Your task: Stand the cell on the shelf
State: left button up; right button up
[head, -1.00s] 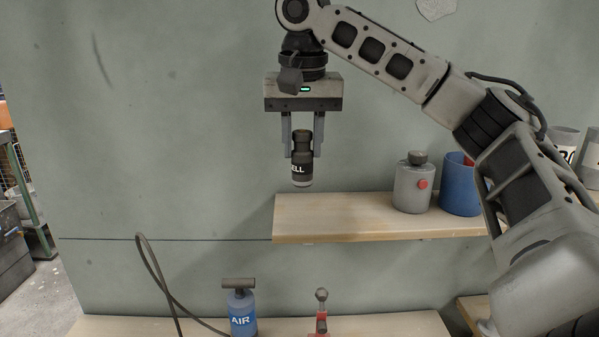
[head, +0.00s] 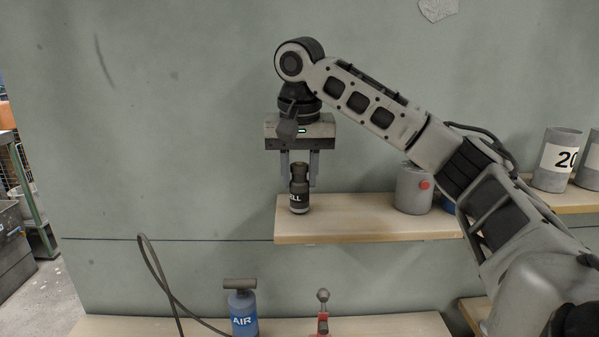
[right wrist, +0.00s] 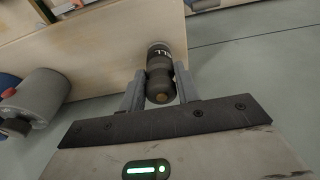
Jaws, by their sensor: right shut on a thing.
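The cell (head: 299,196) is a small dark cylinder with white lettering and a pale band at its foot. It is upright at the left end of the wooden shelf (head: 350,229). My right gripper (head: 300,182) is shut on its upper part from above. The cell's foot appears at the shelf top, but I cannot tell whether it touches. In the right wrist view the cell (right wrist: 159,72) sits between the two fingers (right wrist: 160,92), close to the edge of the shelf (right wrist: 110,50). My left gripper is not in view.
A grey canister (head: 412,192) with a red button stands farther right on the shelf, with bare board between. A blue container (head: 448,203) is mostly behind my arm. Below are a blue air pump (head: 242,312) with a hose and a red-based fitting (head: 323,314).

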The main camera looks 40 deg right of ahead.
jog(key=shift+f, duration=0.2)
jog(key=o, duration=1)
jog(key=shift+r, duration=0.15)
jog(key=r, duration=0.4)
jog(key=s+r, duration=0.1)
jog(key=r, duration=0.3)
jog(key=a+r, duration=0.1)
jog(key=r, duration=0.3)
jog(key=shift+s+a, duration=0.1)
jog(key=shift+s, duration=0.1)
